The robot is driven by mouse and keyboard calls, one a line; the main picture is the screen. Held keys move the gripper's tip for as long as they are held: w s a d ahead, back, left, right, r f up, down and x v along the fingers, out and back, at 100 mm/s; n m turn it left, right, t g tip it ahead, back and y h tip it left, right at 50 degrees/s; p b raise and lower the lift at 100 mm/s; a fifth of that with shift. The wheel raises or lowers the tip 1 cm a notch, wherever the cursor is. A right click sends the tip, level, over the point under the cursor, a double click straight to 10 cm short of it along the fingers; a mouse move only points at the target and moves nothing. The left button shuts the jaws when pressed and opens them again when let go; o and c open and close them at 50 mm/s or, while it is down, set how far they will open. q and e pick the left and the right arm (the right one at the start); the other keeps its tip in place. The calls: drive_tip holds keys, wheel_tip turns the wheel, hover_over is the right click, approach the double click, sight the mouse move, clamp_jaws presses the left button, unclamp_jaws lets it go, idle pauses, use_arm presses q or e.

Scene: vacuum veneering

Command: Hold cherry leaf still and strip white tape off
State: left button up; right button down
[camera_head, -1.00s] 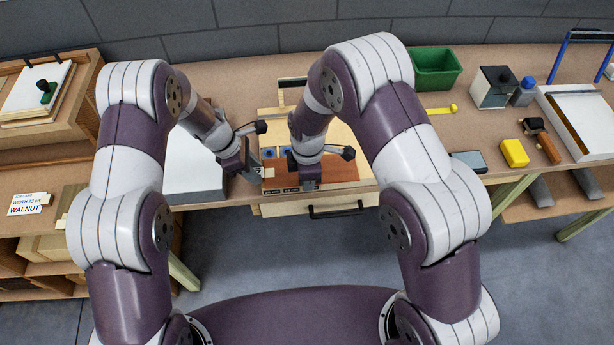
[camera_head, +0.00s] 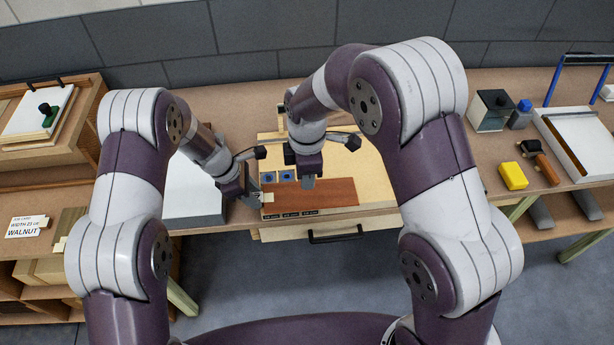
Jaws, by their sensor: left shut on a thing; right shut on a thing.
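The cherry leaf (camera_head: 335,192), a reddish-brown sheet, lies flat on a pale wooden board near the bench's front edge. My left gripper (camera_head: 256,198) is shut at the leaf's left end. A small whitish patch (camera_head: 268,198) shows there beside the fingers; I cannot tell whether it is tape. My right gripper (camera_head: 308,183) is shut, fingers pointing down, over the leaf's back edge near its middle. It grips something too small to make out, taken as the white tape; no clear strip of tape shows on the leaf.
Two blue-marked squares (camera_head: 287,176) lie behind the leaf. A black drawer handle (camera_head: 335,235) is below the bench front. A yellow block (camera_head: 513,176) and a white tray (camera_head: 580,145) are at the right.

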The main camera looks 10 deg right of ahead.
drive_tip(key=shift+r, duration=0.35)
drive_tip(key=shift+r, duration=3.5)
use_arm(q)
drive_tip(key=o, duration=1.2)
drive_tip(key=shift+c, duration=0.2)
drive_tip(key=shift+r, duration=0.1)
drive_tip(key=v, duration=1.1)
drive_tip(key=shift+a+r, duration=0.25)
drive_tip(key=shift+r, duration=0.1)
use_arm(e)
drive_tip(key=shift+f, duration=0.1)
